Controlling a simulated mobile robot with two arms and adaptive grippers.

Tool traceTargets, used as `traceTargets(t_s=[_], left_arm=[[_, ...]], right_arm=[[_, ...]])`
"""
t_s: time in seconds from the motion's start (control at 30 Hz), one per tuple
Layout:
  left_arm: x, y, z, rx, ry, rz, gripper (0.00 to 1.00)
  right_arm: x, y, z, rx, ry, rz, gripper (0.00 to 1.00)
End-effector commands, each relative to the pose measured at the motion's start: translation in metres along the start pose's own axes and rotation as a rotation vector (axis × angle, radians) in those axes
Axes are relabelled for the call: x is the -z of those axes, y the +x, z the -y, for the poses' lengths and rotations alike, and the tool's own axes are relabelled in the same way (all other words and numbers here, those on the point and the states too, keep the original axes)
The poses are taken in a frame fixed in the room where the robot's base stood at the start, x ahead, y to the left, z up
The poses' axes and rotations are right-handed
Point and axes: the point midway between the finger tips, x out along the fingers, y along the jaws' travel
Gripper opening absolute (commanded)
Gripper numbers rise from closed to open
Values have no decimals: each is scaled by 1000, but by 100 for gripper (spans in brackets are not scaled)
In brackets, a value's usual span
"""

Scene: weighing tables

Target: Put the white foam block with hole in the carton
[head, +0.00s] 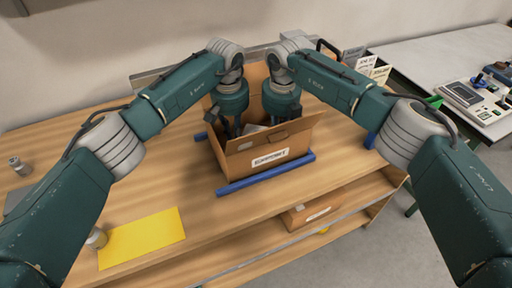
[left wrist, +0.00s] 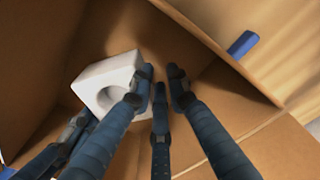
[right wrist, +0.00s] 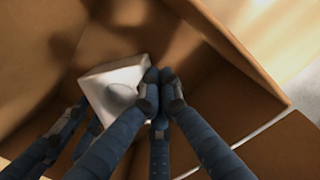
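The white foam block with hole (head: 252,129) is inside the open carton (head: 240,164), tilted, between my two grippers. It shows more clearly in the left wrist view (left wrist: 93,78) and in the right wrist view (right wrist: 105,78). My left gripper (head: 231,133) and right gripper (head: 277,119) both reach down into the carton from above. Each has its fingers close together with nothing seen between them. I cannot tell whether the block rests on the carton floor.
The carton stands between blue bars (head: 268,174) on a wooden table (head: 180,172). A yellow sheet (head: 142,238) and a small metal weight (head: 97,238) lie at front left. Another metal piece (head: 19,165) stands far left. A side table (head: 440,65) with devices is at right.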

Motion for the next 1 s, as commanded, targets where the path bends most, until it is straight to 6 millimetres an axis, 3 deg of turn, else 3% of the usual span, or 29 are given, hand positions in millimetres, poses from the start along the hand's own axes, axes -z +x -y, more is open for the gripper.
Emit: traceTargets(t_s=[0.17, 0.3, 0.63, 0.77, 1.0], left_arm=[[0, 1, 4, 6, -2, 2, 21], [0, 1, 6, 9, -4, 3, 21], [0, -2, 7, 11, -5, 2, 21], [1, -17, 7, 11, -5, 1, 21], [2, -68, 6, 11, -5, -1, 21]], right_arm=[[0, 0, 4, 5, 3, -1, 0], [0, 1, 6, 8, 6, -1, 21], [-1, 1, 7, 11, 8, -1, 21], [-1, 1, 8, 11, 8, -1, 21], [-1, 1, 8, 12, 9, -1, 21]])
